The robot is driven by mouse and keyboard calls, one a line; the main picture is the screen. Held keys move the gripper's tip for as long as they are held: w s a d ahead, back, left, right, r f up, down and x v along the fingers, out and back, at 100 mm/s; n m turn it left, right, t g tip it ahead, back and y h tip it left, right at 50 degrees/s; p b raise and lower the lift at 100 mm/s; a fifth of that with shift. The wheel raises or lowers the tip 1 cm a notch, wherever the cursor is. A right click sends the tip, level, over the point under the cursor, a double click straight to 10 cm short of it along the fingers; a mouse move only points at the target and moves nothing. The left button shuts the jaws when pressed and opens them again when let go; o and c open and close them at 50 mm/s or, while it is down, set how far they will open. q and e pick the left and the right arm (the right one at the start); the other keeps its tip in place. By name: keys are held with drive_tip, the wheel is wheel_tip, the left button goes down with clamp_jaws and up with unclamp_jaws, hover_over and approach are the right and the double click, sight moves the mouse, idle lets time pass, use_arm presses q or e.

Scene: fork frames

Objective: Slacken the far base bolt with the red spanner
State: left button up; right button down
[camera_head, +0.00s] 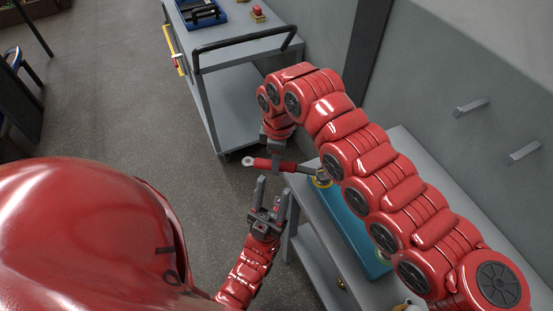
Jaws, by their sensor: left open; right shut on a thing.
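The red spanner (288,166) lies roughly level across the picture, with a pale ring end at its left. My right gripper (276,159) is shut on its red handle from above; my own arm partly hides the grip. The spanner's dark right end reaches a yellow ringed fitting (322,182) at the far end of a blue base (347,222). Whether it is seated on a bolt there is too small to tell. My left gripper (273,186) is open and empty, just below the spanner in the picture and left of the base.
The base sits on a grey bench (313,212), partly behind my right arm. A grey trolley (243,78) with a black handle stands beyond, carrying a blue tray (197,13) and a small red-topped object (257,13). Open floor lies left. Two brackets stick out from the right wall.

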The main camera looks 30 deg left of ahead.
drive_tip(key=shift+f+b, duration=0.45)
drive_tip(key=shift+f, duration=0.35)
idle(0.5)
idle(0.4)
idle(1.2)
drive_tip(key=c, duration=1.1)
unclamp_jaws()
clamp_jaws()
